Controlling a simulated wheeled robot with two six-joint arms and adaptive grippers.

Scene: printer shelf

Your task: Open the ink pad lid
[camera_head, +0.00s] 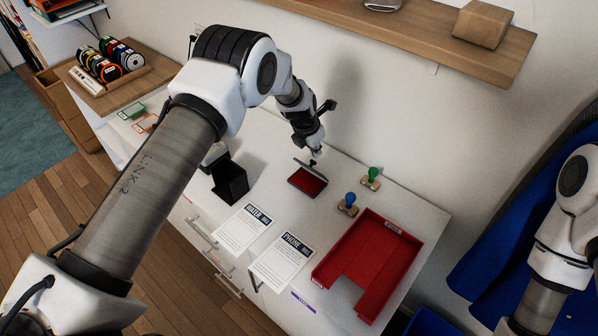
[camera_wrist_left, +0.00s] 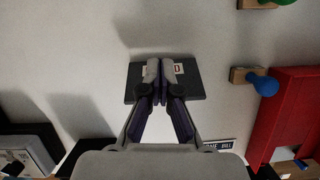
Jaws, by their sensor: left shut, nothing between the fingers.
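The ink pad (camera_head: 307,181) lies on the white cabinet top, its red pad face showing in the head view. Its dark lid (camera_head: 300,162) stands raised along the far edge of the pad. My left gripper (camera_head: 314,158) is shut and empty, its tips right at the lid; I cannot tell whether they touch. In the left wrist view the shut fingertips (camera_wrist_left: 161,98) are in front of the dark lid (camera_wrist_left: 193,86), which has a pale label with red on it, partly covered by the fingers. The red pad face is hidden there. My right gripper is out of view.
A blue-handled stamp (camera_head: 349,203) and a green-handled stamp (camera_head: 371,178) stand right of the pad. A red tray (camera_head: 389,239) is at the front right. A black holder (camera_head: 229,181) and two papers (camera_head: 282,262) lie left and front. A wooden shelf (camera_head: 420,35) hangs above.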

